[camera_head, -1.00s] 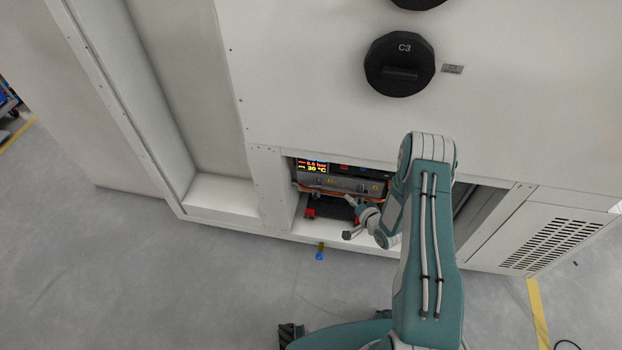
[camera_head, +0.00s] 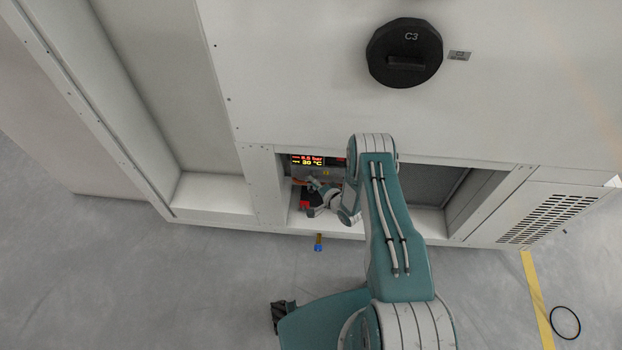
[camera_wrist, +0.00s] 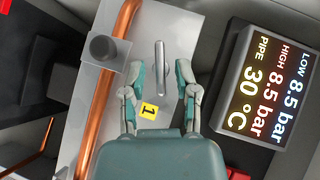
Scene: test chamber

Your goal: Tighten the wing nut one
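Wing nut one (camera_wrist: 160,66) shows in the wrist view as a narrow, upright grey metal bar on a pale plate. A yellow label marked 1 (camera_wrist: 148,111) sits just below it. My gripper (camera_wrist: 160,72) is open, with one finger left of the nut and one right of it. A gap shows on both sides, and how near the fingertips are in depth is unclear. In the head view my gripper (camera_head: 311,182) is inside the low cabinet opening, and the nut cannot be made out.
A copper pipe (camera_wrist: 98,105) and a dark round knob (camera_wrist: 103,47) stand left of the gripper. A lit pressure and temperature display (camera_wrist: 265,88) is close on its right. The cabinet opening's frame (camera_head: 268,190) surrounds the arm. A blue-ended fitting (camera_head: 318,246) hangs below the opening.

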